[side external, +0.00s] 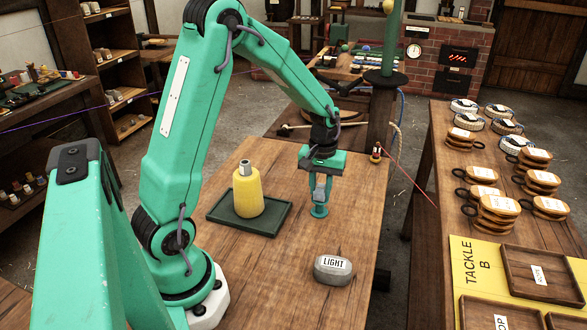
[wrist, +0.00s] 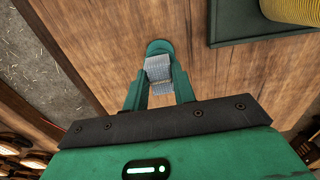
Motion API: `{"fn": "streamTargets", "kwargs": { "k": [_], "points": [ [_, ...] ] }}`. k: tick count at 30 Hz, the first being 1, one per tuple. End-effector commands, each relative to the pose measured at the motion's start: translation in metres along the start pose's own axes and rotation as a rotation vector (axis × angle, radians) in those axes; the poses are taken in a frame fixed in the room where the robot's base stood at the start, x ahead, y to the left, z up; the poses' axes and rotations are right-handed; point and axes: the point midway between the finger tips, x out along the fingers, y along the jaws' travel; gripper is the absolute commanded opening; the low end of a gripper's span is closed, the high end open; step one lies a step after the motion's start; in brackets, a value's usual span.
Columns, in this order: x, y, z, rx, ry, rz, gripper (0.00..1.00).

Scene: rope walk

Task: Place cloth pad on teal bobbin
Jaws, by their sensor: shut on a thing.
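My gripper (side external: 319,185) is over the right part of the wooden bench, pointing down. It is shut on a small pale grey cloth pad (wrist: 160,70), which shows between the fingers in the wrist view. The teal bobbin (side external: 319,212) stands on the bench directly below my gripper, with its round base visible. In the wrist view its rounded teal edge (wrist: 158,46) shows just beyond the pad. The pad and fingers hide the bobbin's upper part, and I cannot tell whether the pad touches it.
A yellow cone of thread (side external: 247,192) stands on a dark green tray (side external: 272,222) to the left. A grey weight labelled LIGHT (side external: 333,269) lies nearer the camera. A side table (side external: 436,150) at the right holds several rope coils. Bare bench surrounds the bobbin.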

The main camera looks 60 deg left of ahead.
Motion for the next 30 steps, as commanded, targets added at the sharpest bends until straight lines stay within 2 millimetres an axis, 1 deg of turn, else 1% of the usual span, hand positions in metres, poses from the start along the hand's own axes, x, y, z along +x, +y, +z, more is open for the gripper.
{"fn": "streamTargets", "kwargs": {
  "k": [14, 15, 17, 18, 30],
  "points": [
    [0.0057, -0.0001, 0.0003, 0.000, -0.001, -0.001, 0.05],
    [0.0053, 0.0000, 0.0002, 0.000, -0.001, 0.000, 0.34],
    [0.0052, -0.0001, 0.0002, 0.000, -0.001, 0.000, 0.46],
    [0.0052, -0.0001, 0.0002, 0.000, -0.001, 0.000, 0.48],
    [0.0016, 0.0001, -0.0002, 0.000, 0.001, 0.001, 0.48]
  ]
}}
